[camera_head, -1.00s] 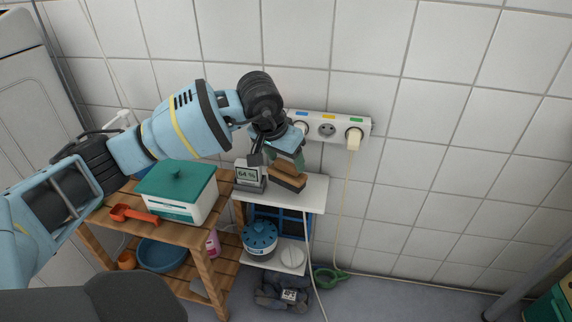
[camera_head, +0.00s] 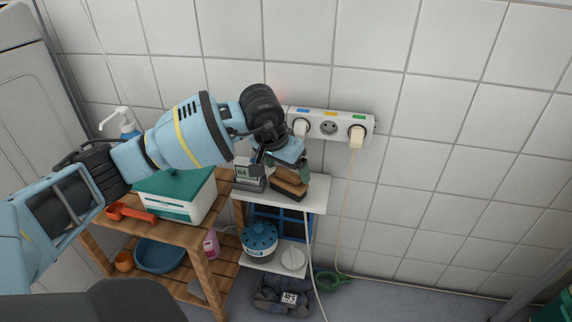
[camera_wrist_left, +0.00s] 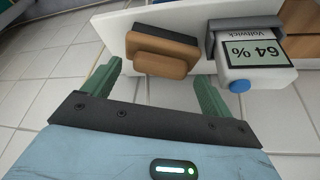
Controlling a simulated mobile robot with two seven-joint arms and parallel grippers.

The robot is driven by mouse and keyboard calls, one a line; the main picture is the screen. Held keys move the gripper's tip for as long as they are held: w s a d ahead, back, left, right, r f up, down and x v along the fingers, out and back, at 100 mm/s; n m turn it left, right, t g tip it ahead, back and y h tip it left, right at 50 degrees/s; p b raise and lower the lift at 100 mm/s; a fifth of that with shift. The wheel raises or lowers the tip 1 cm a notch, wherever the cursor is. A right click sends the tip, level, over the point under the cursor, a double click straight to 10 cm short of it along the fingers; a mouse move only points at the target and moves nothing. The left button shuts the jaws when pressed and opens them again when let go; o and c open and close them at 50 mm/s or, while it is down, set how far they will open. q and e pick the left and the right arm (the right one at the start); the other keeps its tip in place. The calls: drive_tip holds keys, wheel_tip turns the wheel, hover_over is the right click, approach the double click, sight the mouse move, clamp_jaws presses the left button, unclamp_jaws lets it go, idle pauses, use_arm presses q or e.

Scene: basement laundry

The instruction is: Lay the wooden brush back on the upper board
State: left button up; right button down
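The wooden brush (camera_head: 290,187) is at the right part of the white upper board (camera_head: 312,200), right of a grey meter reading 64 % (camera_head: 248,177). In the left wrist view the brush (camera_wrist_left: 160,52) has a brown wooden body and a dark side, and overlaps the board's near edge (camera_wrist_left: 112,30). I cannot tell whether it rests fully on the board. My left gripper (camera_head: 289,164) is right above the brush. In the wrist view its two green fingers (camera_wrist_left: 158,80) are spread apart, with a gap on either side of the brush. My right gripper is in neither view.
A socket strip (camera_head: 328,125) with plugs is on the tiled wall behind; a cable (camera_head: 342,215) hangs from it. A wooden shelf (camera_head: 205,270) with a green-lidded box (camera_head: 170,205) stands left. A blue-topped canister (camera_head: 260,238) stands on the lower board.

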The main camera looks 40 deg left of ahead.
use_arm(q)
drive_tip(key=shift+s+r, duration=0.1)
drive_tip(key=shift+r, duration=0.35)
drive_tip(key=p+v, duration=0.4)
drive_tip(key=v, duration=0.7)
drive_tip(key=shift+s, duration=0.1)
